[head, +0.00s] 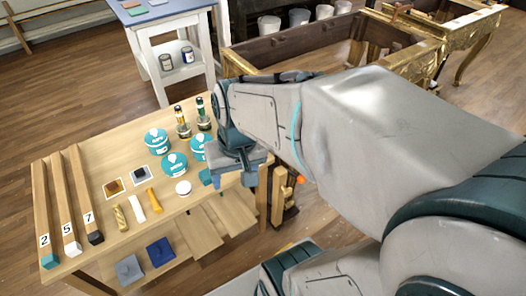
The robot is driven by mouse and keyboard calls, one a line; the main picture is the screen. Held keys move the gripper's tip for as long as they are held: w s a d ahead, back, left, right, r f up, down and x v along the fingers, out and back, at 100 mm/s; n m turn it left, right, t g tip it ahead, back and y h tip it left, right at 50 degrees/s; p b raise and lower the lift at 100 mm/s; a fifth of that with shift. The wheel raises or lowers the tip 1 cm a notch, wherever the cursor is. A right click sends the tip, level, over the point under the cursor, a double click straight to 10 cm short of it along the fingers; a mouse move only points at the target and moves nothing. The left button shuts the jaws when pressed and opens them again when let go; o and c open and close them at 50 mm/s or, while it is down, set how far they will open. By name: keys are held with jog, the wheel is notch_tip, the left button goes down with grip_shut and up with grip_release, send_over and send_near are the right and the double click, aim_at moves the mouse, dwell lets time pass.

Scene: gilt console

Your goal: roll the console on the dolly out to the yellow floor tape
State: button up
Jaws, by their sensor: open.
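The gilt console (425,52) stands at the top right, with carved gold legs and a dark wooden frame open at the top. My arm hides part of its near side. A second gilt piece (482,22) with curved legs is at the far right, close behind it. I see no dolly and no yellow floor tape in this view. My gripper (232,176) is open, over the right end of the light wooden workbench, well apart from the console. My arm partly covers it, and nothing shows between its fingers.
The workbench (105,150) carries numbered wooden sticks (68,205), teal tubs (175,163), bottles (182,120) and small samples. A white table (150,55) with cans stands behind it. Bare wooden floor (75,80) is free at left.

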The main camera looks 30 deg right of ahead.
jog(key=w+d+f+m+g+y+b, duration=0.1)
jog(key=w+f+m+y+b, duration=0.2)
jog(key=f, duration=0.5)
jog(key=w+d+f+m+g+y+b, duration=0.1)
jog(key=d+f+m+y+b, duration=0.2)
jog(key=f, duration=0.5)
jog(key=m+t+h+b, duration=0.5)
jog(key=m+t+b, duration=1.35)
jog(key=m, duration=0.85)
send_near(289, 193)
jog(key=w, duration=0.4)
jog(key=w+b, duration=0.1)
jog(key=w, duration=0.3)
jog(key=w+a+b, duration=0.1)
jog(key=w, duration=0.4)
jog(key=shift+f, duration=0.3)
jog(key=shift+s, duration=0.1)
